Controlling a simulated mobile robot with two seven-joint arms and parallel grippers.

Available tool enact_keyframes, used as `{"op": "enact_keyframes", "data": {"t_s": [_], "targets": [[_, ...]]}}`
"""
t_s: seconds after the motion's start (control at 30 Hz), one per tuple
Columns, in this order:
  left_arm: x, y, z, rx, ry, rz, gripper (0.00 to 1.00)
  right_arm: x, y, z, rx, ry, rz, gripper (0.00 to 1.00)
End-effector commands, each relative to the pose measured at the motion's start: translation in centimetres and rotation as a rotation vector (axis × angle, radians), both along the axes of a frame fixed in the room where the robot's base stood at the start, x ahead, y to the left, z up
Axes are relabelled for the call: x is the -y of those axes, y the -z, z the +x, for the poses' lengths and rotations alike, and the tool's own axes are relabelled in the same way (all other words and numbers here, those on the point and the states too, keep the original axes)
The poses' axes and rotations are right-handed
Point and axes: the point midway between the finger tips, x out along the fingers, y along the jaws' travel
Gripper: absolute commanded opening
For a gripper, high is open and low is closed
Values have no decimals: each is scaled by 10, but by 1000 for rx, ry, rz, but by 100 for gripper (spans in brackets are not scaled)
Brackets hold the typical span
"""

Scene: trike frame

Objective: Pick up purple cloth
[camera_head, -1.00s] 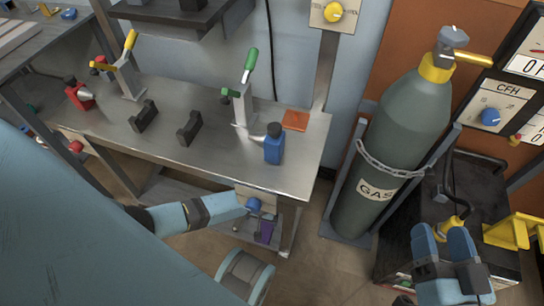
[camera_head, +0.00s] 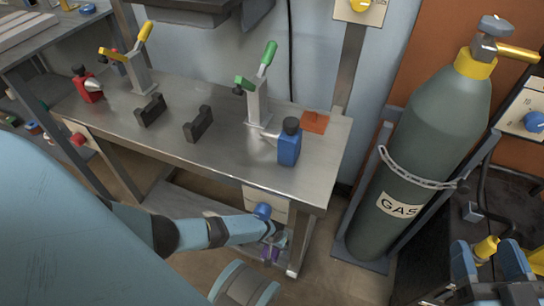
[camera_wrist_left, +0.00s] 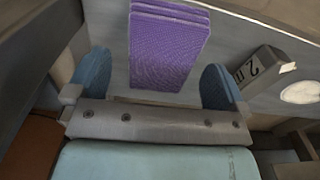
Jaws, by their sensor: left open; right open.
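The purple cloth (camera_wrist_left: 168,45) is a folded, textured stack and shows large in the left wrist view, straight ahead of my left gripper (camera_wrist_left: 155,80). The gripper's two blue fingers are apart, with the cloth in the gap between them in the picture; I cannot tell whether they touch it. In the head view only small bits of the purple cloth (camera_head: 270,254) show, beneath the bench and mostly behind my left gripper (camera_head: 276,238). My right gripper (camera_head: 493,262) is open and empty at the lower right, in front of the dark cart.
A metal workbench (camera_head: 225,145) stands above the cloth, with a blue bottle (camera_head: 289,146) and clamps on top. A bench leg (camera_head: 302,245) is close right of my left gripper. A gas cylinder (camera_head: 425,140) stands further right. A dark numbered block (camera_wrist_left: 262,72) lies beside the cloth.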

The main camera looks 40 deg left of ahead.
Motion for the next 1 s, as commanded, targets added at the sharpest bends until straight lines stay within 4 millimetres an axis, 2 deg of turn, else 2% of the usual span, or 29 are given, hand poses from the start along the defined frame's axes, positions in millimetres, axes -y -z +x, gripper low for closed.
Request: {"op": "enact_keyframes", "data": {"t_s": [0.03, 0.1, 0.37, 0.6, 0.67, 0.87, 1.0], "targets": [[0, 9, 0, 0, 0, 0, 99, 1, 3, 2, 25, 1, -13, 61], [0, 12, 0, 0, 0, 0, 99, 2, 0, 3, 47, 3, -24, 61], [0, 11, -1, 0, 0, 0, 99, 2, -2, 3, 54, 4, -29, 61], [0, 11, -1, 0, 0, 0, 45, 2, -2, 3, 54, 3, -28, 61], [0, 11, -1, 0, 0, 0, 42, 2, -2, 3, 54, 3, -28, 61], [0, 10, -1, 0, 0, 0, 42, 2, -3, 3, 53, 1, -27, 61], [0, -6, 0, 0, 0, -1, 42, 1, -12, 2, 29, -4, -16, 61]]}}
